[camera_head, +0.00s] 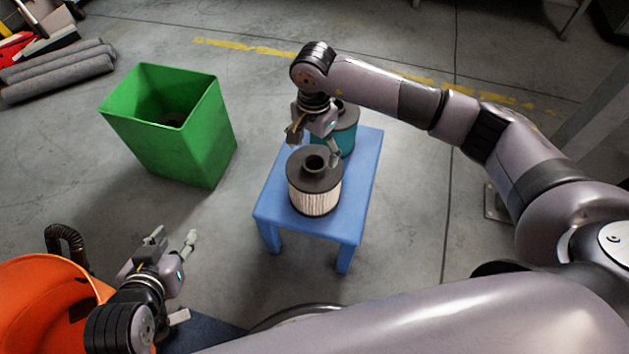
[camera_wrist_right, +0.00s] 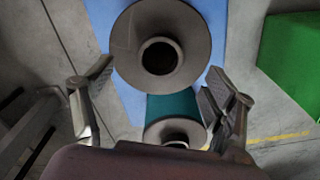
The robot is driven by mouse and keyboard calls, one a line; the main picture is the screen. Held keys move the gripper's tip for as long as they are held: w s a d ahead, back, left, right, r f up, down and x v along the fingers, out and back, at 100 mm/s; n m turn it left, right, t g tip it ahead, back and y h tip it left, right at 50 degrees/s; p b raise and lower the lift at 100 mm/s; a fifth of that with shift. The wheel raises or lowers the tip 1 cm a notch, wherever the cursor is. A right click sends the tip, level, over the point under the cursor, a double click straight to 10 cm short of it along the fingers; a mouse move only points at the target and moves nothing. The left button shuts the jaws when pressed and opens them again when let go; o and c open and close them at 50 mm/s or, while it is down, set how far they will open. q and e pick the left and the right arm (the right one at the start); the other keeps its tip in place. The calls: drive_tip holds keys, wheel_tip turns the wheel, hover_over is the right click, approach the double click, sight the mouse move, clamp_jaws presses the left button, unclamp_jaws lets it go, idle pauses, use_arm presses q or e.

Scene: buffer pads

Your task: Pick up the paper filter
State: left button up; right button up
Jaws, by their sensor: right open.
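The paper filter (camera_head: 315,194), with a pale pleated side and a dark round cap with a raised neck, stands upright on the blue stool (camera_head: 345,222). Its cap (camera_wrist_right: 123,42) shows from above in the right wrist view. My right gripper (camera_head: 314,147) is open and empty, just behind and above the paper filter's cap. My left gripper (camera_head: 173,240) is open and empty, low at the left, well away from the stool.
A teal filter (camera_head: 348,138) with a dark cap stands behind the paper filter, partly hidden by my right gripper; it also shows in the wrist view (camera_wrist_right: 172,106). A green bin (camera_head: 190,140) stands left of the stool. An orange container (camera_head: 35,300) is at lower left.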

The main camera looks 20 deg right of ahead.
sight(314, 159)
use_arm(q)
drive_tip(key=w+d+r+t+h+b, duration=0.1)
drive_tip(key=w+d+r+t, duration=0.1)
drive_tip(key=w+r+t, duration=0.1)
wheel_tip(314, 159, up, 2)
drive_tip(key=shift+w+r+t, duration=0.1)
drive_tip(key=shift+w+t, duration=0.2)
drive_tip(key=shift+w, duration=0.25)
use_arm(e)
wheel_tip(314, 159, down, 5)
drive_tip(key=shift+w, duration=0.1)
drive_tip(key=shift+c, duration=0.4)
clamp_jaws()
